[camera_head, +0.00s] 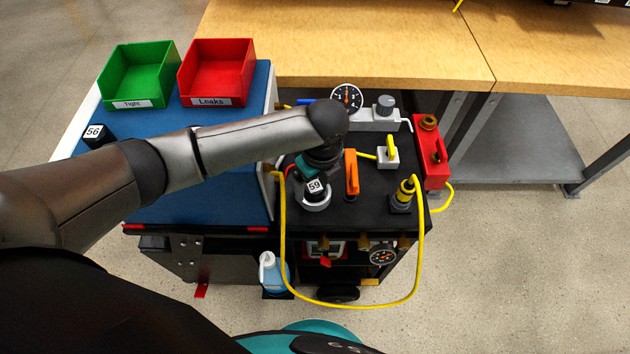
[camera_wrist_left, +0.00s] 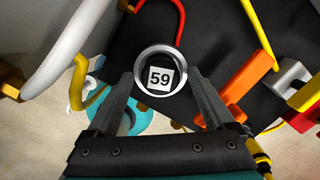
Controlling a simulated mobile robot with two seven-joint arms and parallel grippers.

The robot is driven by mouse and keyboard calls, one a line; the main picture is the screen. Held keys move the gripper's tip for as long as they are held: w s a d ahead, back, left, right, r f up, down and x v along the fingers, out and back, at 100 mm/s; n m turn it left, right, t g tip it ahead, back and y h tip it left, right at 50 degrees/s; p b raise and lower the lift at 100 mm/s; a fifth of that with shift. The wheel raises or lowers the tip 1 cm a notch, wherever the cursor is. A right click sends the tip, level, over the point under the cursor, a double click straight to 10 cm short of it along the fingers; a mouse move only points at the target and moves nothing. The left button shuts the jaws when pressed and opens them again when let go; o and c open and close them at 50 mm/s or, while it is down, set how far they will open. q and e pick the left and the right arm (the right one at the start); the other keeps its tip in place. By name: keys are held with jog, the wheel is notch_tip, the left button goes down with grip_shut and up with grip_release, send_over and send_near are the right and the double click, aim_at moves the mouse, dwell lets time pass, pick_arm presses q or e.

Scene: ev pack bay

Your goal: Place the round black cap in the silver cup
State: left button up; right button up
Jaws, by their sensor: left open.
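The round black cap (camera_head: 314,187) carries a white 59 label and sits in the mouth of the silver cup (camera_head: 316,204). In the left wrist view the cap (camera_wrist_left: 160,77) lies inside the bright ring of the cup (camera_wrist_left: 160,50). The cup stands on the black top of the cart. My left gripper (camera_head: 319,168) is right above the cap, pointing down. Its fingers (camera_wrist_left: 160,88) are apart, one to each side of the cap, and do not grip it. How deep the cap sits is hard to tell. My right gripper is not in view.
An orange lever (camera_head: 351,174), a gauge (camera_head: 347,98) and a yellow connector (camera_head: 404,194) stand close by. A yellow hose (camera_head: 283,250) loops around the front. A black block marked 56 (camera_head: 95,134), a green bin (camera_head: 138,75) and a red bin (camera_head: 216,73) are at the left.

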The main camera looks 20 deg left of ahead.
aim_at(319, 190)
pick_arm(q)
notch_tip(319, 190, up, 12)
jog(key=d+p, duration=0.1)
jog(key=p, duration=0.3)
jog(key=shift+s, duration=0.4)
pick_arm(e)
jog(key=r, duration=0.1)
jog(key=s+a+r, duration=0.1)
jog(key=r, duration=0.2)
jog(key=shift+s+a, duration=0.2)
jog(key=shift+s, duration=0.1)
pick_arm(q)
jog(key=shift+d, duration=0.1)
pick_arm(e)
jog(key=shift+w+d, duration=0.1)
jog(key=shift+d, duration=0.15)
